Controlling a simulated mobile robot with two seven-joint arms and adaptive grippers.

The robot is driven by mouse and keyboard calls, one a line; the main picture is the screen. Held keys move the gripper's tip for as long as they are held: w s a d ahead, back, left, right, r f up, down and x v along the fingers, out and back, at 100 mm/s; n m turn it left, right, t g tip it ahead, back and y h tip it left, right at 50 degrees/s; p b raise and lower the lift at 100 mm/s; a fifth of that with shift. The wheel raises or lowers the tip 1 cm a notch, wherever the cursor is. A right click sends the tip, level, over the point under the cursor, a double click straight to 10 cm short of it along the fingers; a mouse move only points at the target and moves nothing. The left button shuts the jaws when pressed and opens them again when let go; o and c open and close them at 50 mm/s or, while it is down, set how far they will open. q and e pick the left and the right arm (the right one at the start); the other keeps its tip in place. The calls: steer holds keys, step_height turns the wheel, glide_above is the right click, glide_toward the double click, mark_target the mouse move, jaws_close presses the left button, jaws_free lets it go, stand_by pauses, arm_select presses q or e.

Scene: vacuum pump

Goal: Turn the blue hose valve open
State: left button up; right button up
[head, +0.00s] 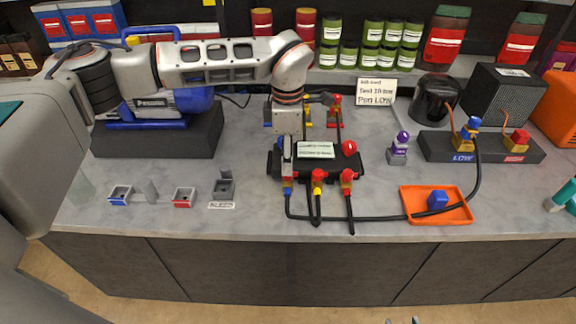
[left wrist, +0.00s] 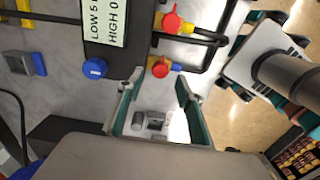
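The black manifold (head: 340,165) with a readout lies on the counter; its blue knob (left wrist: 94,68) shows in the left wrist view. Black hoses run from its front edge. The blue hose valve (left wrist: 160,67) has an orange-red handle and a blue end. The yellow hose valve (head: 317,177) and red hose valve (head: 347,178) stand to its right in the head view. My left gripper (head: 287,172) points down over the blue hose valve and partly hides it. In the left wrist view its fingers (left wrist: 158,82) are apart, with the handle just beyond the tips. Two tips of my right gripper (head: 402,321) show apart at the bottom edge.
An orange tray (head: 408,205) holds a blue block (head: 437,200) at the right. The vacuum pump (head: 180,103) is at the left back. Low holders (head: 184,197) stand at the left front. A dark block with LOW and HIGH ports (head: 435,148) is at the right.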

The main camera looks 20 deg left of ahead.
arm_select(q)
steer(key=shift+d+f, duration=0.1)
steer(key=shift+f, duration=1.7)
jaws_close()
steer(key=n, duration=0.4)
steer(key=shift+n, duration=0.4)
steer(key=n+b, duration=0.1)
steer(key=n, duration=0.3)
steer(key=shift+n, duration=0.3)
steer(key=n, duration=0.4)
steer(key=shift+n, duration=0.3)
steer(key=shift+r+n+b, duration=0.1)
steer(key=shift+n+b, duration=0.3)
steer(key=shift+n, duration=1.6)
